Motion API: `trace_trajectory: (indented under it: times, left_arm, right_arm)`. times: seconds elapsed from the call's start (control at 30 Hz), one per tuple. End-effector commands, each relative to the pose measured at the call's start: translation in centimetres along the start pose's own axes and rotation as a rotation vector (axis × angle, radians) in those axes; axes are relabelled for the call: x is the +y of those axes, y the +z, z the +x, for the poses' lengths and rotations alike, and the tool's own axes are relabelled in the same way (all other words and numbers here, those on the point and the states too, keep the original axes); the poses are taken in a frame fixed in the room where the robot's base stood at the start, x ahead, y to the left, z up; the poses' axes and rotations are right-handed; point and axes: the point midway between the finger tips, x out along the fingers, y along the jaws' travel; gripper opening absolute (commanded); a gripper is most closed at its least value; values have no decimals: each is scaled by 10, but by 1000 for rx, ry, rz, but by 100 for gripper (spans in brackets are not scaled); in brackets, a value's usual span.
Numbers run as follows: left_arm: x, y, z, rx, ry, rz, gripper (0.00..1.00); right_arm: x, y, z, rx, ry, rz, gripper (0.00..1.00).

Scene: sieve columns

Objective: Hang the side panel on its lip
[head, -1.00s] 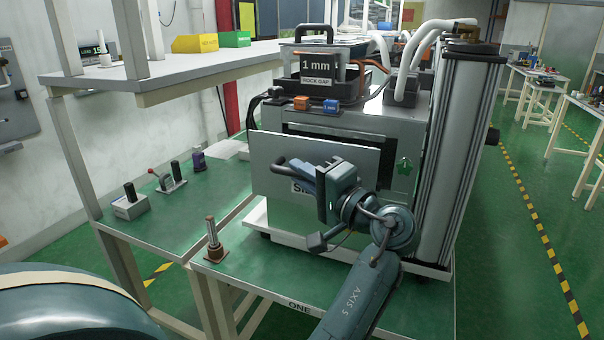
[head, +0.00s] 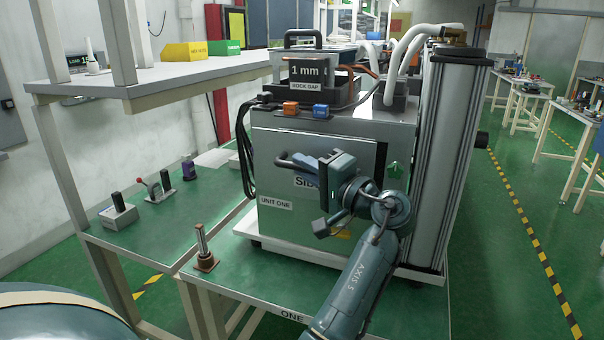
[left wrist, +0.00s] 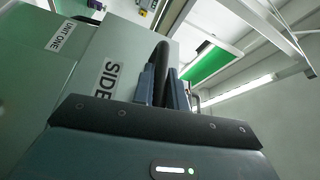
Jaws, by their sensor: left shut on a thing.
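The side panel (head: 350,146) is a flat grey-green plate with a dark bar handle (head: 287,161) and a "SIDE" label. It stands roughly upright against or very near the side of the grey machine (head: 268,228) marked "UNIT ONE". My left gripper (head: 322,167) is shut on the handle. In the left wrist view, both fingers (left wrist: 162,90) flank the black handle (left wrist: 160,58), beside the "SIDE" label. The lip is not clearly visible, and I cannot tell whether the panel's top edge is seated on it. My right gripper is out of view.
The machine stands on a green bench (head: 250,287). A brown-based metal post (head: 204,252) stands at its front left. A box marked "1 mm" (head: 307,73) sits on top of the machine. Small devices, including a red-levered one (head: 155,187), stand further left.

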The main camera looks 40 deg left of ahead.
Motion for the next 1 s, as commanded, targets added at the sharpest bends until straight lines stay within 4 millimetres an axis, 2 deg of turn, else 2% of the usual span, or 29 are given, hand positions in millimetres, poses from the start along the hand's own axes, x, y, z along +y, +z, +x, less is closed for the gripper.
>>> trace_trajectory:
  times: [1.0]
  left_arm:
    - [13, -62, 29, 0, -3, -4, 0]
  right_arm:
    - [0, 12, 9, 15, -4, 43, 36]
